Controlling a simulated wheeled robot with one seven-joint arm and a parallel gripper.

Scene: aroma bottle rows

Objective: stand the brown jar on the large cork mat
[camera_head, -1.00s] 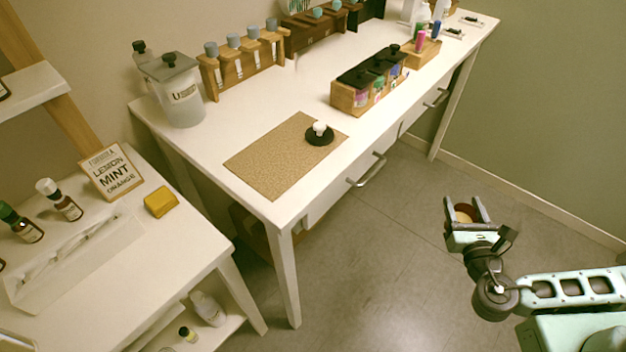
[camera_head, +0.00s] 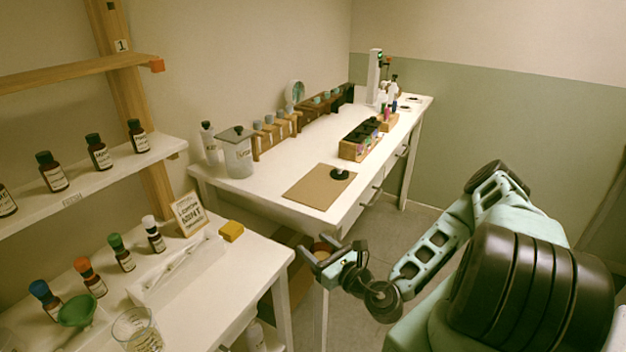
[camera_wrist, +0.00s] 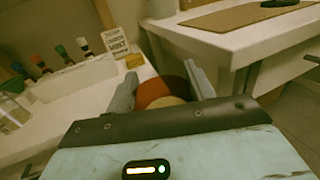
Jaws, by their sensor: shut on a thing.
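My gripper (camera_head: 322,252) is in front of the white table's near end, lower than the cork mat in the picture. In the wrist view the brown jar (camera_wrist: 157,87) sits between the two fingers, its reddish-brown side and a pale tan round part showing. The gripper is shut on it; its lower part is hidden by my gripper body. The large cork mat (camera_head: 306,194) lies flat on the near end of the white table, and shows at the top of the wrist view (camera_wrist: 225,16).
The white table (camera_head: 240,192) also bears a lidded clear canister (camera_head: 238,158), a wooden bottle rack (camera_head: 352,150) and more racks behind. A lower side table (camera_head: 215,285) at left holds bottles, a sign (camera_head: 189,213) and a yellow block (camera_head: 231,231). Most of the mat is bare.

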